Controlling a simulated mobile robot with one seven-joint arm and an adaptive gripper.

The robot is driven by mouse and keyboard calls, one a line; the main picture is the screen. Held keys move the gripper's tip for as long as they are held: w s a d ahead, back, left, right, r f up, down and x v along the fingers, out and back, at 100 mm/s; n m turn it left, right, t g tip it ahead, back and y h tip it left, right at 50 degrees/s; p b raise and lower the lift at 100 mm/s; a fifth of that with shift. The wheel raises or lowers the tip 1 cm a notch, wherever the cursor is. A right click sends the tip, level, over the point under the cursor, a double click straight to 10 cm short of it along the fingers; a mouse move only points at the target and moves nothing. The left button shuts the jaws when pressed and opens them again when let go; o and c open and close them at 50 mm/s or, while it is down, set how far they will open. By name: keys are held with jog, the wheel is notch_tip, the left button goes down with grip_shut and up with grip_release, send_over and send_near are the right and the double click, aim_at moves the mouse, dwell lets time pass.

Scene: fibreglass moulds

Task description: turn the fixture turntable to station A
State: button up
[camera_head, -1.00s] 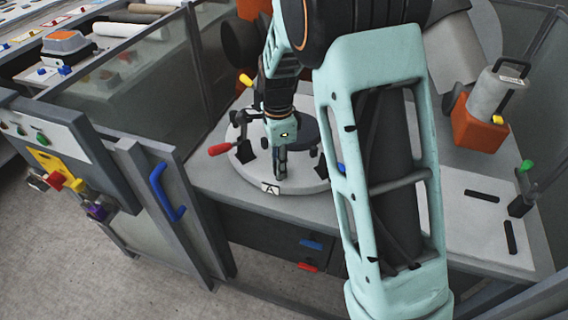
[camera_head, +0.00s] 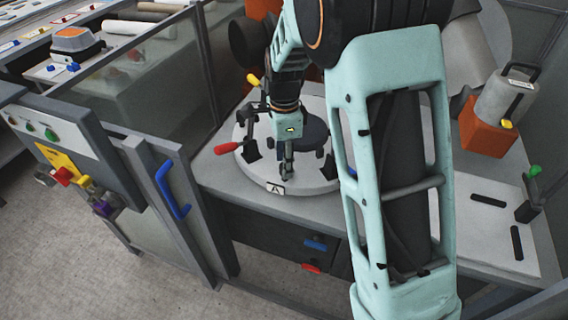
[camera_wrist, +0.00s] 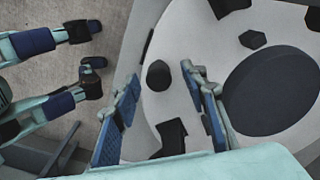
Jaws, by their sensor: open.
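The fixture turntable (camera_head: 248,163) is a round light-grey disc on a grey bench, partly hidden behind my arm. It carries a dark round plate (camera_head: 314,130), black blocks and a red-handled clamp (camera_head: 227,148) at its left. A white tag marked A (camera_head: 274,188) sits at its front edge. My gripper (camera_head: 286,174) points down over the front of the disc. In the wrist view my gripper (camera_wrist: 161,78) is open, with a dark upright peg (camera_wrist: 158,75) on the disc showing between its fingers. I cannot tell whether the fingers touch it.
Glass-panelled walls and a gate with a blue handle (camera_head: 171,190) stand at the left. A control panel (camera_head: 75,150) is beside it. An orange block (camera_head: 485,133) with a grey cylinder stands at the right rear. Drawers with blue and red handles (camera_head: 312,267) lie below the bench.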

notch_tip(320, 180, up, 11)
jog(key=shift+f, duration=0.2)
dwell(0.4)
